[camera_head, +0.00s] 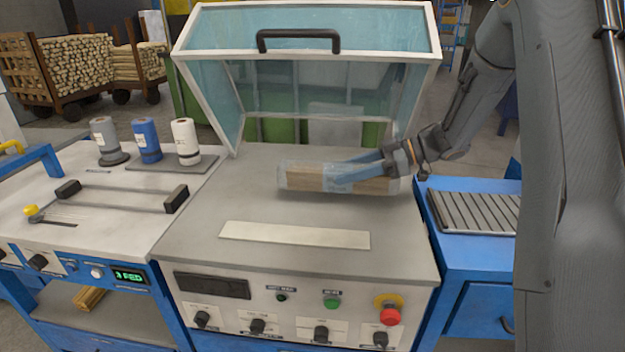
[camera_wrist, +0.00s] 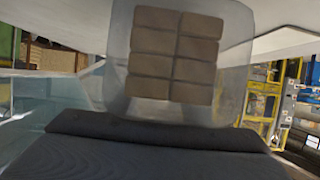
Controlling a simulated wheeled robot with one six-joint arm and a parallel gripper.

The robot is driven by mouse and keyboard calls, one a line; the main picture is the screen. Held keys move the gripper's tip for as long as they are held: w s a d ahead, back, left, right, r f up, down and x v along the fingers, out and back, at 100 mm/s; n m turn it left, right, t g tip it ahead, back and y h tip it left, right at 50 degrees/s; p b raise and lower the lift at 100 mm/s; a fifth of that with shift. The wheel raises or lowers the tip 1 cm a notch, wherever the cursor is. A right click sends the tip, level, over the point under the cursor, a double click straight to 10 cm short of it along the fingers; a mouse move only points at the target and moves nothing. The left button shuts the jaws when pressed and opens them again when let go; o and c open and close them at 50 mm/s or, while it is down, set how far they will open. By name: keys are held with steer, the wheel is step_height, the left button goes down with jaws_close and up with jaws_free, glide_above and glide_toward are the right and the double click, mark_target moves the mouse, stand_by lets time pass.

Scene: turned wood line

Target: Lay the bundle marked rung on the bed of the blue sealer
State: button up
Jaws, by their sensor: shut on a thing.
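The bundle (camera_head: 304,178) is a stack of pale wood pieces in clear film. It lies level over the grey bed (camera_head: 200,215) of the blue sealer, under the raised clear lid (camera_head: 225,85). I cannot tell whether it touches the bed. My gripper (camera_head: 355,172) reaches in from the right and is shut on the bundle. In the wrist view the bundle's end (camera_wrist: 178,55) shows wood ends in two columns inside loose film. No rung mark is legible.
A white strip (camera_head: 295,235) lies along the bed's front. The control panel has a red stop button (camera_head: 390,315). A side table at left holds film rolls (camera_head: 146,140) and a bar frame (camera_head: 120,198). A slatted roller table (camera_head: 480,212) stands at right.

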mark_target(316, 167)
steer(key=a, duration=0.3)
steer(key=w+a+p, duration=0.1)
steer(key=a, duration=0.4)
steer(key=shift+w+a+p, duration=0.3)
steer(key=shift+w+a, duration=0.05)
steer(key=shift+a, duration=0.05)
steer(key=shift+f+p, duration=0.4)
steer(key=shift+f, duration=1.3)
steer(key=shift+f, duration=0.15)
steer(key=o, duration=1.4)
steer(key=b+v, duration=0.2)
steer(key=v, duration=1)
